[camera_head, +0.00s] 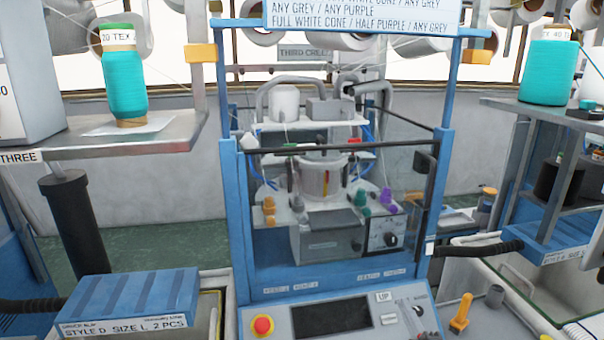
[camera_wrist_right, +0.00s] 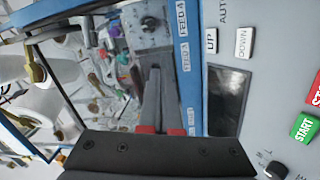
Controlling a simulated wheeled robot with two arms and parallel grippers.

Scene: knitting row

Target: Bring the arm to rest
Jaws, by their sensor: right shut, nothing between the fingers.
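My right gripper (camera_wrist_right: 154,82) shows in the right wrist view. Its grey fingers are shut together with nothing between them, in front of the knitting machine's clear window and blue frame (camera_wrist_right: 188,62). I cannot clearly make out either gripper in the head view. My left gripper is not in view. The knitting machine (camera_head: 236,215) stands in the middle of the head view, with its control panel (camera_head: 285,322) low in front.
The panel has a red stop button (camera_head: 262,325), a dark screen (camera_head: 332,318) and an UP key (camera_head: 383,296). A green START button (camera_wrist_right: 303,128) shows in the wrist view. A blue box (camera_head: 135,292) sits left; teal cones (camera_head: 125,85) (camera_head: 547,70) stand on side shelves.

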